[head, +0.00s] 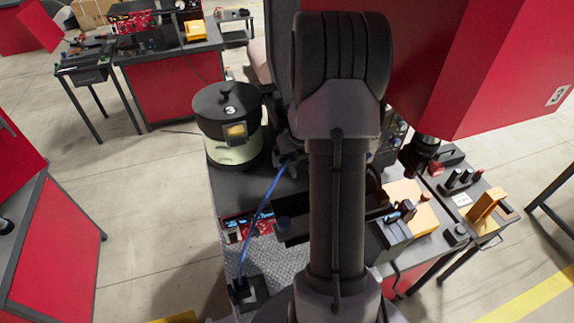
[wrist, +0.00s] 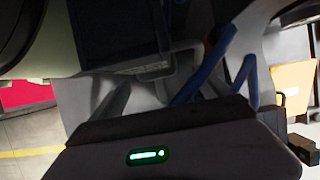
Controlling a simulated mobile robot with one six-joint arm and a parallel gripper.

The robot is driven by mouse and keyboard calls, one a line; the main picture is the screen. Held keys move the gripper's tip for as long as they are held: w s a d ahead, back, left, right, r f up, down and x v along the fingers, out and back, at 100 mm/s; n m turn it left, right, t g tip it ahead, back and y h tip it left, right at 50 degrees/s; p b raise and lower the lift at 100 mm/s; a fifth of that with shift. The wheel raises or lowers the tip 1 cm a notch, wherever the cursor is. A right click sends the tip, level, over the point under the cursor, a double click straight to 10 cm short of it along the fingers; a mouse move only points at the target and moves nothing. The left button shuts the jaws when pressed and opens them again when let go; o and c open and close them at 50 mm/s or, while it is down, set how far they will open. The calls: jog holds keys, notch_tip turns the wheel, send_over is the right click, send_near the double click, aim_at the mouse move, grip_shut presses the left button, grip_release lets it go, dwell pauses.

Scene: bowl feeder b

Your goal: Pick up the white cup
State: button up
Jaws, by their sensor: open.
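I cannot make out a white cup in either view. In the wrist view, my gripper (wrist: 148,88) shows above the dark housing with a green light. Its jaws are apart, and I see nothing clearly held between them. The jaws are close to dark and grey surfaces. In the head view my arm covers the middle of the bench and the jaws cannot be made out.
A pale green drum with a black lid marked 3 (head: 228,125) stands at the bench's back left. A blue cable (head: 262,215) crosses the bench. Orange blocks (head: 487,205) and dark fixtures stand right of my arm. A large red cabinet (head: 470,65) overhangs the right.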

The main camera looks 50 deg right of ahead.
aim_at(288, 161)
jog(key=x, duration=0.2)
jog(key=w+x, duration=0.1)
jog(key=x, duration=0.1)
jog(key=shift+d+f, duration=0.15)
jog(key=shift+s, duration=0.1)
jog(key=shift+c, duration=1.1)
jog(key=c, duration=1.4)
